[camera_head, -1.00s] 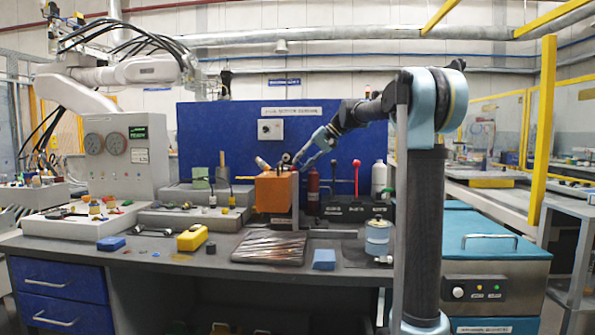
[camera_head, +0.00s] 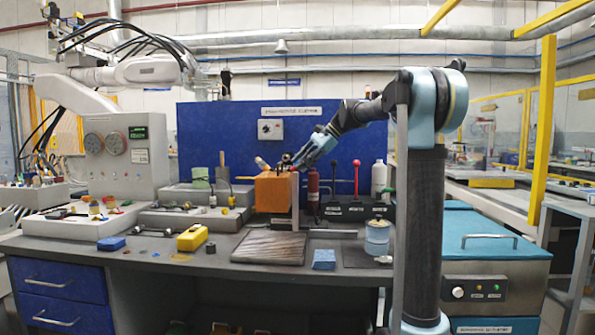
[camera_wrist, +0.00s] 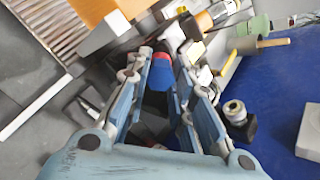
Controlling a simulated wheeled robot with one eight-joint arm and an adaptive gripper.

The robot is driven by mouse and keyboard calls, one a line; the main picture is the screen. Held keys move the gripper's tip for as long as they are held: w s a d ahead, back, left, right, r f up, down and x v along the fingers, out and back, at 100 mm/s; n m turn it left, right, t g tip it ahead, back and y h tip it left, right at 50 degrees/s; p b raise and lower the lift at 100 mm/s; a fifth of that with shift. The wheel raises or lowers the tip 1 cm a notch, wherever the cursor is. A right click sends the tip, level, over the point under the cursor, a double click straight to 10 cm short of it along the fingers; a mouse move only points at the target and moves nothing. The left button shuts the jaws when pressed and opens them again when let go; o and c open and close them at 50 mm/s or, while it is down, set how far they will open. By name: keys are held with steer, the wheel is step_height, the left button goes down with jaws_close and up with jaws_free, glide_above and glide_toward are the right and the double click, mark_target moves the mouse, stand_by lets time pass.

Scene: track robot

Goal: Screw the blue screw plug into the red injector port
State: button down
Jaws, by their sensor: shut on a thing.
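My gripper (camera_head: 298,161) is beside the top right of the orange box (camera_head: 270,192), reaching down from the upper right. In the wrist view, the two fingers of my gripper (camera_wrist: 165,62) are closed around the blue screw plug (camera_wrist: 160,77). A red part (camera_wrist: 160,57), which looks like the injector port, shows at the far end of the plug, in line with it. The two appear to touch, but I cannot tell how deep the plug sits. In the head view the plug and the port are too small or hidden to make out.
A red bottle (camera_head: 313,185) and a black lever box (camera_head: 355,210) stand to the right. A ribbed mat (camera_head: 268,248) and a blue sponge (camera_head: 324,259) lie in front.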

stand_by(0.3)
steer(key=m, duration=1.2)
steer(key=shift+m, duration=0.7)
steer(key=m, duration=0.5)
steer(key=shift+f, duration=0.1)
steer(key=m, duration=0.5)
steer(key=shift+m, duration=0.3)
